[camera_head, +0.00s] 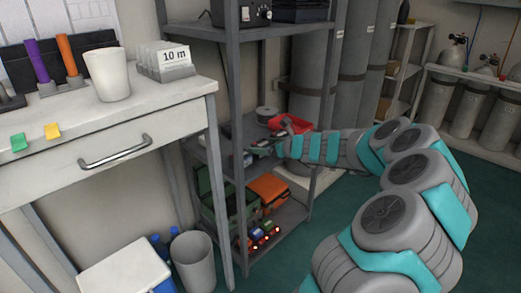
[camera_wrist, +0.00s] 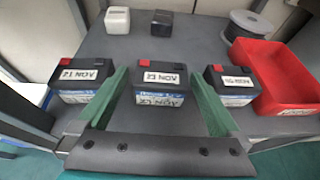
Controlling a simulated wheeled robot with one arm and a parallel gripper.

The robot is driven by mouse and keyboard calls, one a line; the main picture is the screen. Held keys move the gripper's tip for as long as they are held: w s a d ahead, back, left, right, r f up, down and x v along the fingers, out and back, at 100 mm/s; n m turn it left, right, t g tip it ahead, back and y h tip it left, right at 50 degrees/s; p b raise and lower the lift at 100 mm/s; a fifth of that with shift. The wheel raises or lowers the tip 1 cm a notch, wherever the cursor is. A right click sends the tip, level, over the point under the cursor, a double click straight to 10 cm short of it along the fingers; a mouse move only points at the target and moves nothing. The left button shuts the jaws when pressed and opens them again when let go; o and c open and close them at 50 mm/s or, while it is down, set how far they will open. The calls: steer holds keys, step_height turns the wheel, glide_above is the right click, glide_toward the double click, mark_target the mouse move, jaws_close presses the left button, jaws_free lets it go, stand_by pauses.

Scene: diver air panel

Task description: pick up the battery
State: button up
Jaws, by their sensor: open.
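Three dark batteries with white tops or sides stand in a row on a grey shelf (camera_wrist: 180,40) in the wrist view. The left battery (camera_wrist: 80,82) is labelled 21 NOV, the middle battery (camera_wrist: 160,82) 23 NOV, and the right battery (camera_wrist: 231,84) has a label I cannot read clearly. My gripper (camera_wrist: 160,78) is open, its green fingers on either side of the middle battery. I cannot tell whether they touch it. In the head view my gripper (camera_head: 265,146) reaches into the rack's middle shelf; the batteries are mostly hidden there.
A red bin (camera_wrist: 290,78) stands right of the batteries, also seen in the head view (camera_head: 290,123). Behind are a white block (camera_wrist: 117,19), a dark block (camera_wrist: 162,22) and a spool (camera_wrist: 246,27). A rack post (camera_head: 236,120) stands left of my gripper. An orange case (camera_head: 268,188) sits below.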

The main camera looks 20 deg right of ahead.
mark_target(256, 146)
steer(key=x, duration=0.5)
steer(key=shift+d+f+b, duration=0.1)
steer(key=shift+f+b, duration=0.1)
steer(key=shift+b, duration=0.1)
jaws_close()
stand_by(0.6)
